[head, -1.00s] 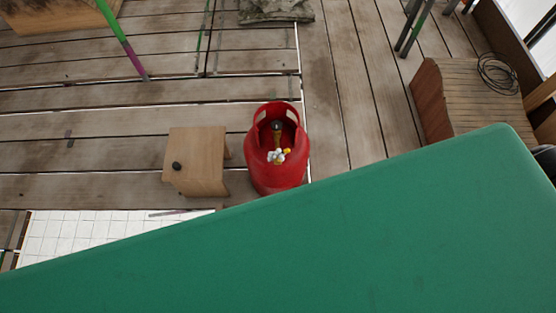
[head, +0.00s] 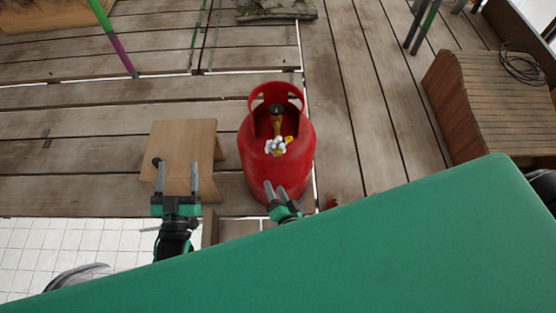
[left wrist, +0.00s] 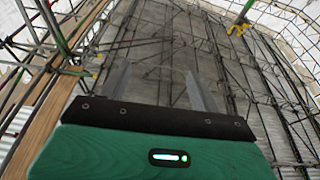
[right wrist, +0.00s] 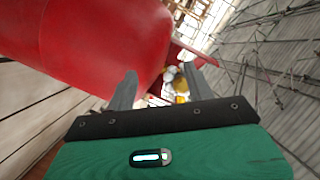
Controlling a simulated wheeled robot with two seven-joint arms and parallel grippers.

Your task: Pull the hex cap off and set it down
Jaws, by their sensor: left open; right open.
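A red gas cylinder (head: 275,172) stands upright on the planks, with a cut-out red collar around its top. Inside the collar are a brass valve (head: 277,124) with a dark top, a whitish lobed piece (head: 275,147) and a small yellow piece (head: 289,139). I cannot tell which part is the hex cap. My right gripper (head: 276,188) is open and empty at the cylinder's near side; the cylinder (right wrist: 95,45) fills the upper left of the right wrist view. My left gripper (head: 177,178) is open and empty over the near edge of a wooden stool (head: 185,140).
A small dark round knob (head: 156,162) shows at the stool's left edge, close to my left gripper's finger. A large green surface (head: 400,245) covers the foreground. A slatted wooden box (head: 500,100) with a coiled cable (head: 523,65) stands at right. Bare planks lie right of the cylinder.

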